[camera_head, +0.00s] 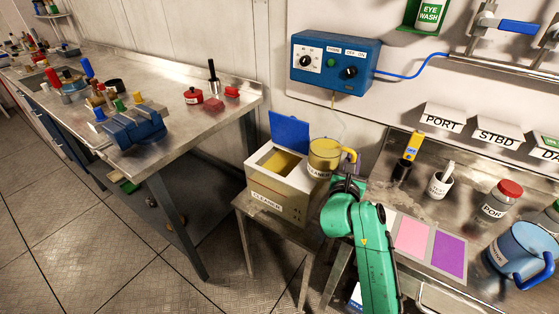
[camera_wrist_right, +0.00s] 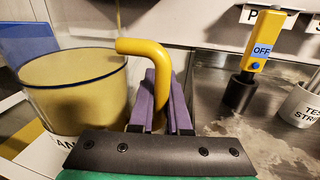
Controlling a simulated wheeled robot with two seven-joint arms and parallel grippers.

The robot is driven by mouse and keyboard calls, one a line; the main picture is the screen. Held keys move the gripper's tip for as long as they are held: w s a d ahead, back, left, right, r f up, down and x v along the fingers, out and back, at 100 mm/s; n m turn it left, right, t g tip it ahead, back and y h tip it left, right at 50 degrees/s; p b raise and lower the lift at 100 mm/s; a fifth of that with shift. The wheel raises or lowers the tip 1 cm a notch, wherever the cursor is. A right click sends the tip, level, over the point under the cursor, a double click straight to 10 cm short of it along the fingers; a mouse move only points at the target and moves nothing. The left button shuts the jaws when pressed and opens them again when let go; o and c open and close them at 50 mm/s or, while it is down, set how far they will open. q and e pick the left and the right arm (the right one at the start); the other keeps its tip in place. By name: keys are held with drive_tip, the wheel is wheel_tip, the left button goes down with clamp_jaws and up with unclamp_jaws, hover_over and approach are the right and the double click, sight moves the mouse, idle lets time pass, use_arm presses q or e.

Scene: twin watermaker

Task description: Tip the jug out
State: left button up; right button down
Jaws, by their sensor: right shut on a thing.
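A clear-walled yellow jug (camera_head: 323,158) with a yellow handle is held at the right edge of the white box labelled CLEANER (camera_head: 278,204). The box's blue lid (camera_head: 289,131) stands open and yellow shows inside. My right gripper (camera_head: 347,181) is shut on the jug's handle. In the right wrist view the purple fingers (camera_wrist_right: 160,105) close around the handle (camera_wrist_right: 155,55), and the jug (camera_wrist_right: 75,90) looks near upright, its lower part hidden. I cannot tell how full it is. My left gripper is not in view.
A dark holder with a yellow OFF meter (camera_head: 412,150) and a white TEST STRIPS cup (camera_head: 440,183) stand on the right counter. A blue jug (camera_head: 519,252) and a red-capped jar (camera_head: 500,201) are farther right. A metal workbench (camera_head: 180,82) fills the left.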

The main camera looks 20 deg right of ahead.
drive_tip(key=shift+a+r+p, duration=0.2)
drive_tip(key=shift+r+p, duration=0.2)
drive_tip(key=shift+r, duration=0.15)
drive_tip(key=w+r+n+p, duration=0.1)
drive_tip(key=r+n+p, duration=0.1)
drive_tip(key=p, duration=0.1)
drive_tip(key=w+a+r+n+p, duration=0.1)
drive_tip(key=r+p, duration=0.2)
drive_tip(key=w+a+r+n+g+p, duration=0.1)
drive_tip(key=r+n+p, duration=0.1)
drive_tip(key=p, duration=0.1)
drive_tip(key=shift+a+r+n, duration=0.15)
drive_tip(key=shift+r+n, duration=0.15)
drive_tip(key=shift+r, duration=0.1)
drive_tip(key=shift+w+a+r+n+g+p, duration=0.2)
drive_tip(key=shift+w+a+r+n+p, duration=0.15)
drive_tip(key=shift+r+n+p, duration=0.35)
drive_tip(key=shift+w+a+r+n+g+p, duration=0.25)
drive_tip(key=shift+w+r+n+p, duration=0.15)
drive_tip(key=shift+r+p, duration=0.65)
drive_tip(key=shift+w+a+r+n+g+p, duration=0.15)
drive_tip(key=shift+w+a+r+n+p, duration=0.15)
drive_tip(key=shift+r+n+p, duration=0.55)
